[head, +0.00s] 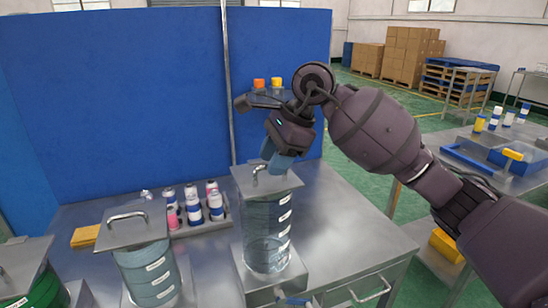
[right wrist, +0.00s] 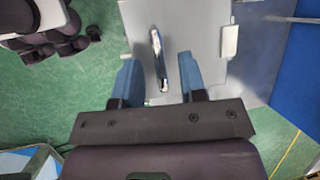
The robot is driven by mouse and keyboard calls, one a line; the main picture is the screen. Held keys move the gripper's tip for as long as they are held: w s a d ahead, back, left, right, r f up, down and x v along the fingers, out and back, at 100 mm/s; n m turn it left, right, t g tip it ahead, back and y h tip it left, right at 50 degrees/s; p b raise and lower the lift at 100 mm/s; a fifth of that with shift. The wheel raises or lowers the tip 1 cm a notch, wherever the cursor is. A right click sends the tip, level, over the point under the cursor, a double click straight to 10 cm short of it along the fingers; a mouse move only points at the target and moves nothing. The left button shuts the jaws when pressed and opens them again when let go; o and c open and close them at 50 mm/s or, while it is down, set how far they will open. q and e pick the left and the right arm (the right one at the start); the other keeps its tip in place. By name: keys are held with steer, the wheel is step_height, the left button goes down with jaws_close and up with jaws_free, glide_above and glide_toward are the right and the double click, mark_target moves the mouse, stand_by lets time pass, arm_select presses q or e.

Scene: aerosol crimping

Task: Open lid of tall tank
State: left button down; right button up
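The tall tank (head: 267,232) is a clear, blue-tinted cylinder with white labels, upright on the metal table. Its square grey lid (head: 250,183) lies on top, with a bar handle that also shows in the right wrist view (right wrist: 158,55). My right gripper (head: 275,163) is just above the lid, pointing down. In the right wrist view its two blue fingers (right wrist: 158,78) are apart, one on each side of the handle, with gaps between. No contact with the handle shows. My left gripper is not clearly seen.
A shorter tank (head: 148,272) with a handled lid stands left, and a green-filled tank (head: 45,292) at far left. A rack (head: 180,229) holds several small cans behind them. A blue partition (head: 120,100) closes the back. The table (head: 345,230) is clear right of the tall tank.

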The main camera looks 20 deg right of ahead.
jaws_close()
stand_by(0.3)
steer(key=shift+w+r, duration=0.1)
